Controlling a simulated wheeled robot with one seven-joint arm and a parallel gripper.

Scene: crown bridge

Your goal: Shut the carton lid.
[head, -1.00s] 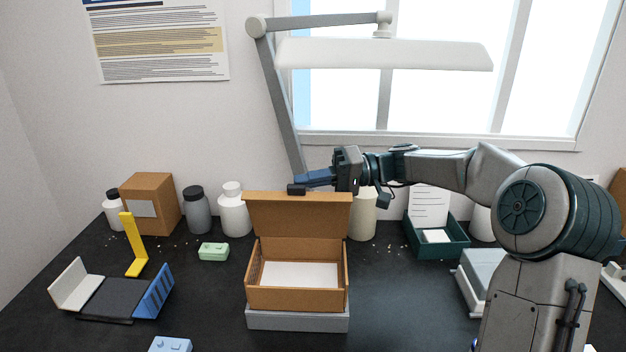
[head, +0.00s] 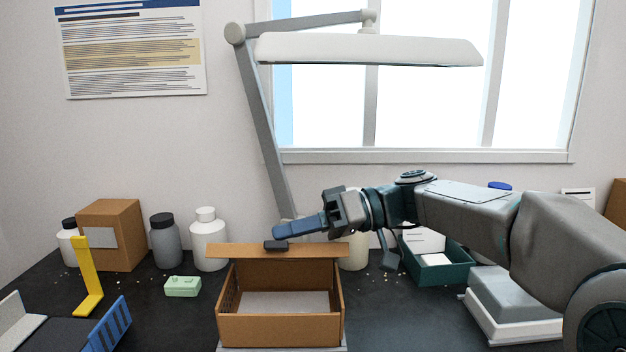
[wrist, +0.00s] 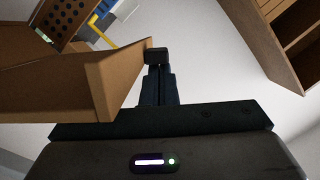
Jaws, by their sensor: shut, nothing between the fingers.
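The brown carton (head: 280,330) stands on a grey block (head: 335,349) at the front middle of the table, with a white sheet inside. In the wrist view my gripper (wrist: 156,56) is beside the edge of the lid (wrist: 75,90); contact is hard to judge there.
White and grey bottles (head: 208,240) and a cardboard box (head: 110,236) stand at the back left. A yellow bracket (head: 85,280) and green block (head: 183,286) are left of the carton. A teal tray (head: 455,270) is at the right. The lamp (head: 370,49) hangs above.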

